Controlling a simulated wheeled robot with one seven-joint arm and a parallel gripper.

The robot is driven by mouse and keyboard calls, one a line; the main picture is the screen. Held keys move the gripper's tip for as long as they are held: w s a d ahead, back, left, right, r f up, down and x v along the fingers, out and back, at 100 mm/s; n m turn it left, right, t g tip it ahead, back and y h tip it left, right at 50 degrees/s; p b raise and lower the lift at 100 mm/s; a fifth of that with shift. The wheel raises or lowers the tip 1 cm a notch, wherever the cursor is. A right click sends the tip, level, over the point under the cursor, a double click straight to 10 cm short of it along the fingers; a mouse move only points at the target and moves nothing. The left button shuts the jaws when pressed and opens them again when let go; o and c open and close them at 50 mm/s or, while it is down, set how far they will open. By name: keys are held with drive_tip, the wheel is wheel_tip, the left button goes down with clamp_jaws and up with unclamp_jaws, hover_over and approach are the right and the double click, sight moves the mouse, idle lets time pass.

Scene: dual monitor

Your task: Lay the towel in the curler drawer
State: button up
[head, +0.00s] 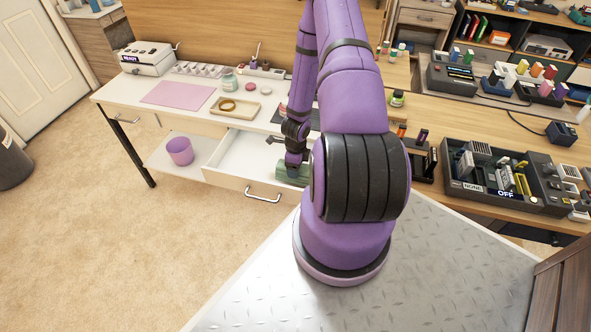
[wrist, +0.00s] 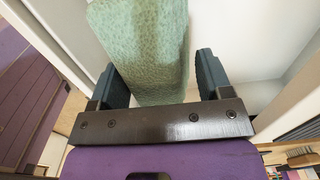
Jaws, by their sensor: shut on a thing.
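The pale green towel (head: 292,172) is between the two fingers of my gripper (head: 294,160). In the wrist view, the towel (wrist: 145,45) runs up and away between the dark fingers of my gripper (wrist: 160,78). The white drawer (head: 228,180) is pulled out from the desk, with a metal handle on its front. My gripper and the towel are at the drawer's right part. The wrist view shows the white drawer interior (wrist: 240,45) beyond the towel. My arm hides part of the drawer's right side, and I cannot tell whether the towel touches the drawer floor.
A wooden tray (head: 235,108) and a pink mat (head: 178,93) lie on the desktop above the drawer. A purple bin (head: 180,151) stands on the shelf to the left. A dark organizer (head: 500,178) is at right. The drawer's left part looks mostly clear.

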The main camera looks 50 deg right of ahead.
drive_tip(key=shift+f, duration=1.1)
drive_tip(key=shift+f, duration=0.1)
drive_tip(key=o, duration=1)
wheel_tip(320, 180, up, 12)
drive_tip(key=shift+r, duration=0.2)
